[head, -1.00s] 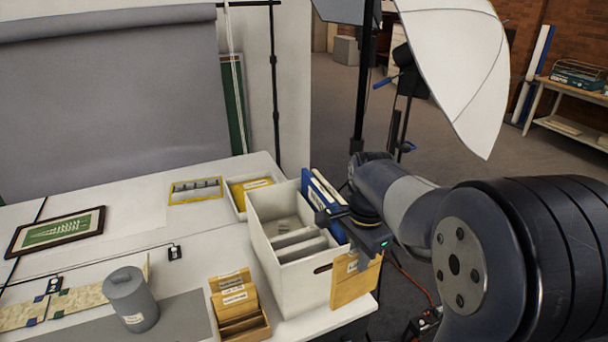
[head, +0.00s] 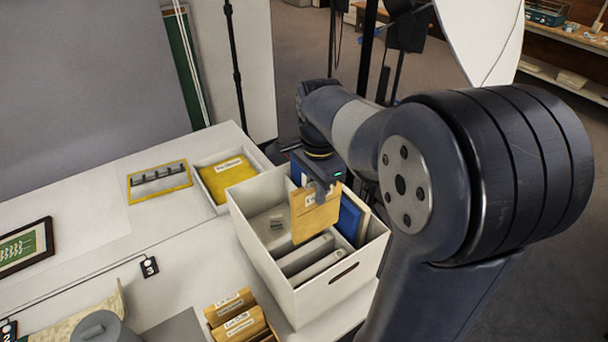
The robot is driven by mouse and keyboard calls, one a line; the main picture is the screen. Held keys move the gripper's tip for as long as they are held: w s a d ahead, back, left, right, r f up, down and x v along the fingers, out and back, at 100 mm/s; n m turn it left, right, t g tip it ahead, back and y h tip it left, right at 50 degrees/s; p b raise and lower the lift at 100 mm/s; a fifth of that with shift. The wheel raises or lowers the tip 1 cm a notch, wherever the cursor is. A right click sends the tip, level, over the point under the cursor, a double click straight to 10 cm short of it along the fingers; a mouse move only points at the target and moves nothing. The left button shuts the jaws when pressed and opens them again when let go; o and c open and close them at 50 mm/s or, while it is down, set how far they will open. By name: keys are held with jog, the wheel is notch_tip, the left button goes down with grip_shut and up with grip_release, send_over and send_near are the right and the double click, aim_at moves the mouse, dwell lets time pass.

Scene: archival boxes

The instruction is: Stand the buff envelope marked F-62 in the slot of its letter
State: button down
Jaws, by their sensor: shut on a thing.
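My gripper (head: 322,188) is shut on the top edge of a buff envelope (head: 313,220). The envelope hangs roughly upright, slightly tilted, over the white open box (head: 335,290). Its lower edge shows against the box's inside; I cannot tell how far down it reaches. A white label sits near its top, partly hidden by the gripper and too small to read. Inside the box, grey dividers or folders (head: 310,255) stand below the envelope. Blue folders (head: 350,217) stand to the right behind it. No slot letter is legible.
A small holder of labelled buff envelopes (head: 237,315) stands left of the box. A tray with a yellow packet (head: 227,175) lies behind it, beside a yellow-framed strip (head: 160,181).

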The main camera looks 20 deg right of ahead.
notch_tip(320, 180, down, 18)
jog(key=b, duration=1.2)
jog(key=shift+b, duration=0.4)
jog(key=shift+f, duration=0.15)
jog(key=shift+s+f+b, duration=0.1)
jog(key=shift+f+b, duration=0.6)
jog(key=shift+f, duration=0.2)
jog(key=c, duration=1.3)
grip_release()
jog(key=shift+c, duration=0.2)
